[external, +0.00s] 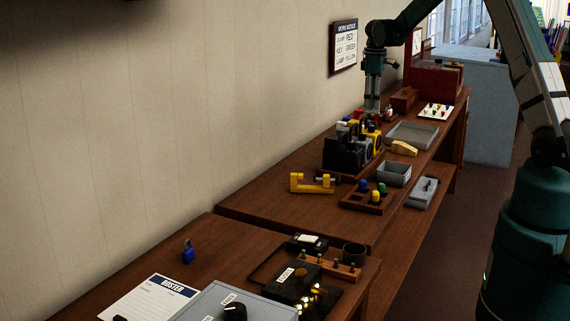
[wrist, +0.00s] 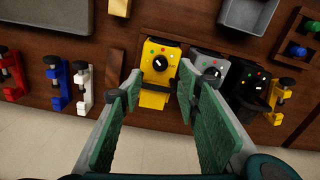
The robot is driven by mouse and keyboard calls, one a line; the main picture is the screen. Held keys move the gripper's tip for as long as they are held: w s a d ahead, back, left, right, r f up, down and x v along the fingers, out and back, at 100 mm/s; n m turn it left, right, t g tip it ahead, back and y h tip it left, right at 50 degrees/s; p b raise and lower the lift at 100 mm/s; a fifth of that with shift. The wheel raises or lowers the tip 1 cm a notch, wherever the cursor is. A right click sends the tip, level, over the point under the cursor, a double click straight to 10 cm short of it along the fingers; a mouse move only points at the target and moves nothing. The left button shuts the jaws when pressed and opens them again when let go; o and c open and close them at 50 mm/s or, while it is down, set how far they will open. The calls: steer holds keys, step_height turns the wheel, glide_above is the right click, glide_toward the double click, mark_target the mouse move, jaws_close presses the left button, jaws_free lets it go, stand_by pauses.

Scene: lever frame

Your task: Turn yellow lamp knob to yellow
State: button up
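The yellow lamp (wrist: 158,83) is a boxy yellow unit near the middle of the wrist view. Its round black knob (wrist: 160,64) has a white pointer, with small coloured dots around it. I cannot tell surely which dot the pointer faces. My gripper (wrist: 171,85) is open and empty, its green-padded fingers spread either side of the yellow lamp. The knob lies a little beyond the fingertips, with no contact visible. In the external view my gripper (external: 372,109) points down over the lamp row, and the yellow lamp (external: 371,131) is partly hidden behind other units.
A grey lamp (wrist: 208,66) and a black lamp (wrist: 250,86) stand close on the right. White (wrist: 84,85), blue (wrist: 56,78) and red clamps stand left. A wooden block (wrist: 117,43) is nearby. A wall notice (external: 345,47) lists lamp YELLOW.

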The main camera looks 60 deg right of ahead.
mark_target(371, 126)
steer(key=shift+f, duration=0.15)
steer(key=shift+f, duration=3.75)
steer(key=shift+c, duration=0.5)
steer(key=c, duration=0.8)
